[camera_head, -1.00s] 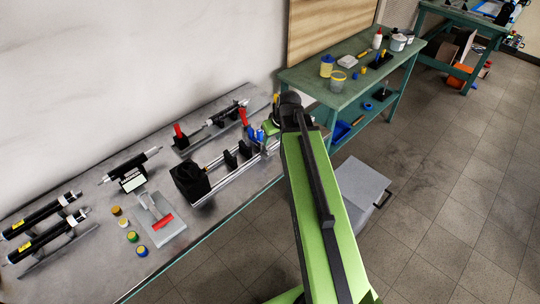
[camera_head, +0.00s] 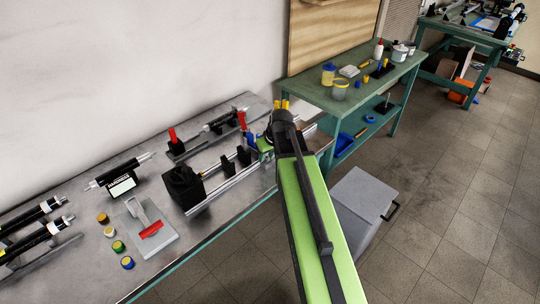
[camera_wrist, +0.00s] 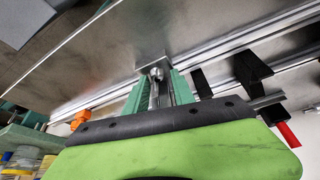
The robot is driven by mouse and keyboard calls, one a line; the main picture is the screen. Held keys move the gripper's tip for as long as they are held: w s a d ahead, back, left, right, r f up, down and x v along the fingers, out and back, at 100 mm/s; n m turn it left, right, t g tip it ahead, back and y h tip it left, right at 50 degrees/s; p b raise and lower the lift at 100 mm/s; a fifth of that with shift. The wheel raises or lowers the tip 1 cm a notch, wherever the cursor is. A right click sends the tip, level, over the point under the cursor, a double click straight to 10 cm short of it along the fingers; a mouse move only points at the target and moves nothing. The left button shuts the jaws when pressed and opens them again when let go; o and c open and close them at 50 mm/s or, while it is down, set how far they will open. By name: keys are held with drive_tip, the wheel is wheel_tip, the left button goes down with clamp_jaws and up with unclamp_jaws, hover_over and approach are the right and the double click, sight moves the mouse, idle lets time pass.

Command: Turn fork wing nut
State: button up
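A small two-lobed orange-yellow piece (camera_head: 282,104) stands at the far end of the bench rail and looks like the wing nut. In the wrist view an orange piece (camera_wrist: 81,119) shows at the left, probably the same one. My gripper (camera_head: 283,117) is at the end of my arm, just in front of the orange piece.
The grey bench (camera_head: 228,240) holds a black block (camera_head: 184,188), black posts on the rail and red-handled clamps. A green table (camera_head: 305,92) with jars stands behind at the right. A grey box (camera_head: 362,192) stands on the floor. Open floor lies right of it.

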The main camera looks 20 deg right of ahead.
drive_tip(key=shift+d, duration=0.25)
clamp_jaws()
drive_tip(key=o, duration=0.6)
unclamp_jaws()
drive_tip(key=shift+d, duration=0.1)
drive_tip(key=shift+r, duration=0.2)
drive_tip(key=p+v, duration=1.6)
drive_tip(key=v, duration=0.1)
drive_tip(key=shift+s, duration=0.15)
